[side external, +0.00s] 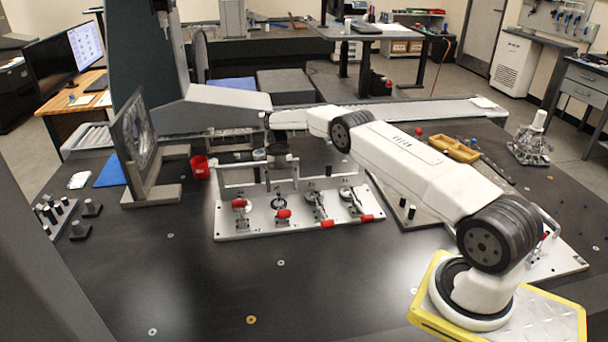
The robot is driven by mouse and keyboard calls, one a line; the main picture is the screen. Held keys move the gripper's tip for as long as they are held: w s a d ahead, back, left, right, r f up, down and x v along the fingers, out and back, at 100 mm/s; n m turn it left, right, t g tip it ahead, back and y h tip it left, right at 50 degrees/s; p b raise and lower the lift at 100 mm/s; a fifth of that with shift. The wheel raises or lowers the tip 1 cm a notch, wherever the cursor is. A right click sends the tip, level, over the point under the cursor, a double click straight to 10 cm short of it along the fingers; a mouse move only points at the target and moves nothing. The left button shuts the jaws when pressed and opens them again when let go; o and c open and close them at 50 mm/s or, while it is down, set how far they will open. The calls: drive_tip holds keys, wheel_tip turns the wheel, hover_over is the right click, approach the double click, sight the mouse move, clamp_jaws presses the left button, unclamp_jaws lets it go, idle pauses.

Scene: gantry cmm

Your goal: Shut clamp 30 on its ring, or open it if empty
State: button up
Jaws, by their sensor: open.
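A light metal plate (235,222) on the dark table carries a row of several toggle clamps with red handle tips. From left to right, the tips are a first red tip (239,203), a second red tip (283,213), a third red tip (327,223) and a fourth red tip (367,218). Number markings on the plate are too small to read, so I cannot tell which clamp is 30. Rings under the clamp arms are too small to make out surely. My gripper (279,168) is open above the back of the plate, behind the second clamp. Its fingertips are partly hidden.
A metal rail frame (232,190) stands at the plate's back left. A red cup (200,167) and an upright dark panel (135,140) are to the left. A yellow tray (455,149) lies to the right. The table in front of the plate is mostly clear.

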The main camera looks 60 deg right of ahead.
drive_tip(key=shift+r, duration=0.45)
